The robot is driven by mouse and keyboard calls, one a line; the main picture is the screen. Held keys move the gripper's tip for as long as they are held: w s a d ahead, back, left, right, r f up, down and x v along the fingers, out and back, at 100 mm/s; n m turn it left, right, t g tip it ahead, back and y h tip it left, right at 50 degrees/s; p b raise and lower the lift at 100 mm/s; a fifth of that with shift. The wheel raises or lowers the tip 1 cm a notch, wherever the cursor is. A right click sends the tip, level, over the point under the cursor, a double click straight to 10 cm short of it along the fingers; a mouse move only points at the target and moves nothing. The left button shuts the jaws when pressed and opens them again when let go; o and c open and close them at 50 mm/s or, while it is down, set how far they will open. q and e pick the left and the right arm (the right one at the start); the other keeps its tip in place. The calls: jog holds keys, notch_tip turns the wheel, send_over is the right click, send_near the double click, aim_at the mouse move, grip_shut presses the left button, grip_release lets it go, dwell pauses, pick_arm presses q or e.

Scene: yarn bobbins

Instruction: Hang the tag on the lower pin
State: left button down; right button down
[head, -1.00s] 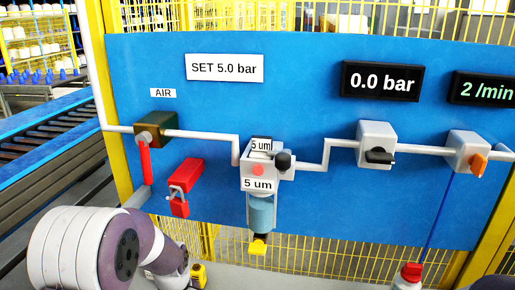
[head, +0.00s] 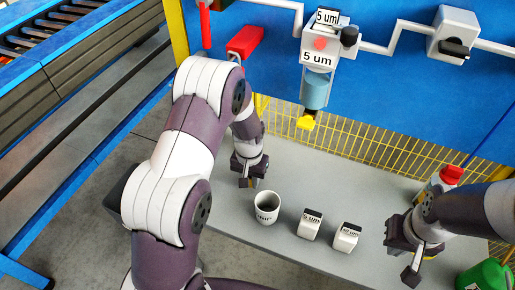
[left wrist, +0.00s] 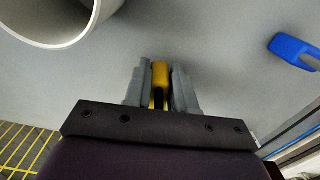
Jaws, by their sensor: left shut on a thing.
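My left gripper (head: 247,180) is low over the grey bench, left of the white cup. In the left wrist view its fingers (left wrist: 160,88) are shut on a yellow thing (left wrist: 160,72) with a dark part. I cannot tell from its shape whether this is the tag. In the head view it is hidden by the gripper.
The white cup (head: 267,207) and two small labelled blocks (head: 309,225) (head: 345,238) stand on the bench (head: 325,185). A red-capped bottle (head: 447,178) and a green container (head: 485,276) are at right. The filter unit (head: 318,62) hangs above. A blue piece (left wrist: 293,48) shows in the left wrist view.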

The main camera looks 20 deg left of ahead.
pick_arm(q)
jog(key=shift+w+a+r+b, duration=0.15)
jog(key=shift+w+a+r, duration=0.15)
jog(key=shift+r, duration=0.25)
jog(key=shift+w+a+r+b, duration=0.15)
jog(key=shift+w+a+r, duration=0.1)
jog(key=shift+r, duration=0.25)
notch_tip(320, 180, up, 4)
jog(key=s+a+f+n, duration=0.1)
jog(key=n, duration=0.2)
notch_tip(320, 180, up, 3)
jog(key=n+b, duration=0.1)
jog(key=n, duration=1.1)
send_over(233, 204)
jog(key=shift+w, duration=0.15)
notch_tip(233, 204, down, 10)
jog(key=shift+r, duration=0.25)
jog(key=shift+f, duration=0.1)
